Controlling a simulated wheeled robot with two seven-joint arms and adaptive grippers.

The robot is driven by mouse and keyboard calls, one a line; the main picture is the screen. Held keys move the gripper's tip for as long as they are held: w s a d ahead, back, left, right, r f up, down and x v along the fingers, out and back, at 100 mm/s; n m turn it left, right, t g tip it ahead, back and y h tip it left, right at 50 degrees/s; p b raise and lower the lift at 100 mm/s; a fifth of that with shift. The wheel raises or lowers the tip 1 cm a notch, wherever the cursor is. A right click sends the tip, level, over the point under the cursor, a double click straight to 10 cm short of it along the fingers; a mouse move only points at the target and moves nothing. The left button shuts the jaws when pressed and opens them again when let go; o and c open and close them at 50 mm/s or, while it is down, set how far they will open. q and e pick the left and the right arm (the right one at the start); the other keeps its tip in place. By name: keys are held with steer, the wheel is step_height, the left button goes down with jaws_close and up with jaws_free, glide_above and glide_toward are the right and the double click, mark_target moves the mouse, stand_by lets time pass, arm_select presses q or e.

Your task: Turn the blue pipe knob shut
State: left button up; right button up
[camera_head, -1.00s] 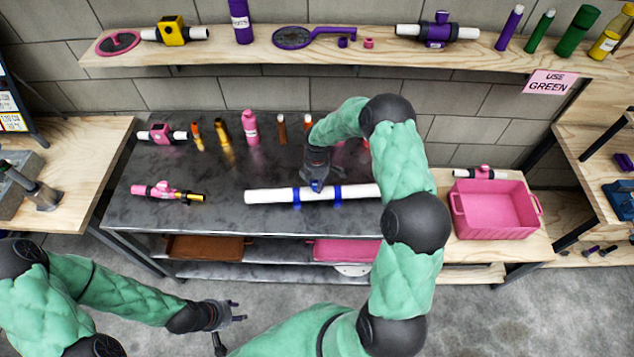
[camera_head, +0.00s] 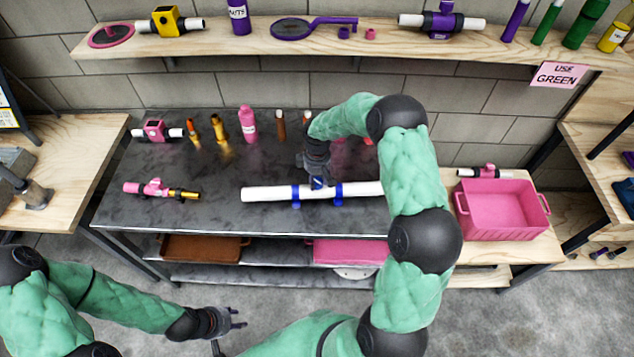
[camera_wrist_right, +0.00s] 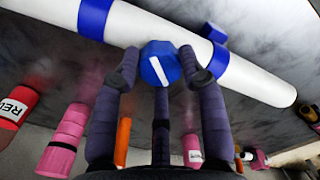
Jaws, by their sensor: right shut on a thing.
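The blue pipe knob (camera_wrist_right: 160,64) is round with a white line on its face. It sits on the white pipe (camera_head: 268,194), which has blue bands and lies along the front of the dark metal table. The pipe also shows in the right wrist view (camera_wrist_right: 250,76). My right gripper (camera_head: 318,180) comes down onto the knob from behind the pipe. In the right wrist view its fingers (camera_wrist_right: 158,75) are closed around the knob, with the white line tilted. My left gripper (camera_head: 236,318) is open and empty, low in front of the table.
Several bottles and tubes, including a pink bottle (camera_head: 247,124), stand behind the pipe. Pink pipe parts (camera_head: 155,188) lie at the table's left. A pink crate (camera_head: 497,212) stands at the right. A shelf (camera_head: 260,45) with more parts runs above.

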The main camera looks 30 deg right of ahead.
mark_target(318, 181)
steer(key=m+b, duration=0.2)
steer(key=m, duration=0.2)
steer(key=shift+f, duration=0.15)
steer(key=m+b, duration=0.2)
steer(key=m, duration=0.2)
steer(key=shift+m, duration=0.3)
steer(key=shift+d, duration=0.1)
steer(key=o, duration=1.2)
steer(key=shift+c, duration=0.2)
steer(key=shift+r, duration=0.2)
step_height(318, 181, up, 12)
steer(key=shift+f, duration=0.2)
